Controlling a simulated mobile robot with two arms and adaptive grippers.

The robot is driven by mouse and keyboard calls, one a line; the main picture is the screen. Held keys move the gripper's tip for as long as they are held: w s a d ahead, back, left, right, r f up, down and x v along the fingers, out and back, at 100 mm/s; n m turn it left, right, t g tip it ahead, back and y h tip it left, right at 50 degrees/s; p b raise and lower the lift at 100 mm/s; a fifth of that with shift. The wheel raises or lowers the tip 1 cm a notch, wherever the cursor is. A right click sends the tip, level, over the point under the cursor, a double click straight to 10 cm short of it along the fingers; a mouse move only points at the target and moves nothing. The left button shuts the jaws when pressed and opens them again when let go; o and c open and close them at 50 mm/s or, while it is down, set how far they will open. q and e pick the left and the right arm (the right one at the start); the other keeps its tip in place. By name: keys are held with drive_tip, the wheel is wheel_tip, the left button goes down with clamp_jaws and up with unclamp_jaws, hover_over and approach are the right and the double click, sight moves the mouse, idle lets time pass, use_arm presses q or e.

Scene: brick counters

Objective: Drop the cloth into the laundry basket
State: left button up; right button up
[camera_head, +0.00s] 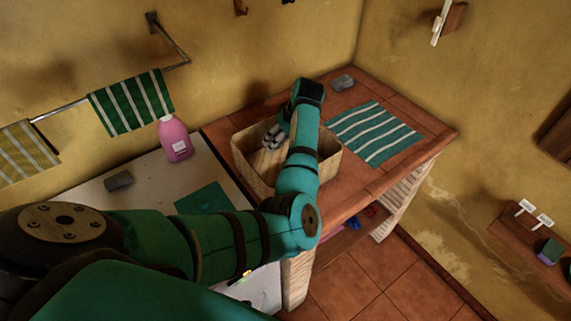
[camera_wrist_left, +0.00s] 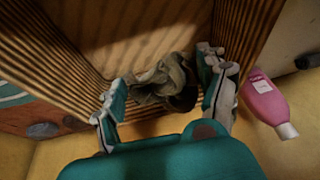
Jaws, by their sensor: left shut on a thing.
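The laundry basket (camera_head: 250,165) is a tan, ribbed box on the tiled counter, partly covered by my left arm in the head view. Its ribbed wall (camera_wrist_left: 265,22) surrounds the scene in the left wrist view. My left gripper (camera_head: 273,137) reaches down into the basket's opening. In the left wrist view, the crumpled grey-brown cloth (camera_wrist_left: 165,82) sits between the fingers of the gripper (camera_wrist_left: 163,85), which is shut on it. In the head view the cloth is hard to make out. My right gripper is not in view.
A pink bottle (camera_head: 174,138) stands left of the basket. A striped green cloth (camera_head: 375,132) lies flat to its right, with a grey stone-like object (camera_head: 342,83) behind. A green striped towel (camera_head: 131,102) hangs on a wall rail. A teal sheet (camera_head: 205,199) lies on the white top.

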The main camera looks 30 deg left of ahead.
use_arm(q)
drive_tip(key=shift+s+d+r, duration=0.15)
drive_tip(key=shift+s+d, duration=0.15)
drive_tip(key=shift+d, duration=0.05)
drive_tip(key=o, duration=1.1)
drive_tip(key=shift+w+a+f, duration=0.15)
drive_tip(key=shift+f, duration=0.05)
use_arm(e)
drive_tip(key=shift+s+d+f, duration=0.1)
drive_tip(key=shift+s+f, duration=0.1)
use_arm(q)
drive_tip(key=shift+r, duration=0.1)
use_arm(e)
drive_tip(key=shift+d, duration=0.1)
use_arm(q)
drive_tip(key=shift+r, duration=0.15)
drive_tip(key=v, duration=0.7)
